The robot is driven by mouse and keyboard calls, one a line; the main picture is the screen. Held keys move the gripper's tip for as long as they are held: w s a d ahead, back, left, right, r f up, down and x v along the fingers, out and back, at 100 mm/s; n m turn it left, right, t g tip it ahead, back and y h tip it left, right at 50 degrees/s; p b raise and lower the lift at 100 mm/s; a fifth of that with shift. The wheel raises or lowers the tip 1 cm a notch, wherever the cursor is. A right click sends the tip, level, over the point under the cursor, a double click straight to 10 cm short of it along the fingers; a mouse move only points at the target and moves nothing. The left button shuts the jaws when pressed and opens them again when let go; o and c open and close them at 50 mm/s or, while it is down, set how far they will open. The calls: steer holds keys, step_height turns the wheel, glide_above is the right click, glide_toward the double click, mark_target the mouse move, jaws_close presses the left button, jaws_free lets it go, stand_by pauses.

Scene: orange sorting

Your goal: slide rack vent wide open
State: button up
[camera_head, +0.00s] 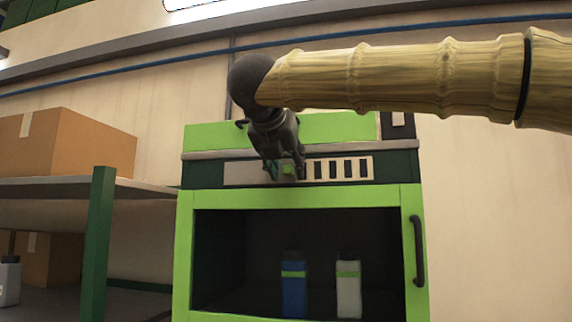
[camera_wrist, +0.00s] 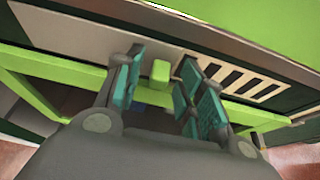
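The rack's vent is a cream strip with several dark slots (camera_head: 342,168), set in the dark band above the rack window. It also shows in the wrist view (camera_wrist: 245,82). A grey sliding plate (camera_head: 241,173) lies to the left of the visible slots and carries a small green knob (camera_wrist: 160,72). My gripper (camera_head: 285,174) is in front of the knob. In the wrist view my gripper (camera_wrist: 163,92) is open, its teal-padded fingers on either side of the knob, with a gap visible on both sides. Fingers partly hide the plate and slots.
The green-framed rack (camera_head: 300,197) has a dark handle (camera_head: 419,250) at right. Inside stand a blue bottle (camera_head: 294,296) and a whitish bottle (camera_head: 348,297). A shelf (camera_head: 60,189) with a cardboard box (camera_head: 75,145) is at left. Bare wall lies right.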

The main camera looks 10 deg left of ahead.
steer(key=d+v, duration=0.1)
steer(key=v, duration=1.1)
steer(key=shift+a, duration=0.45)
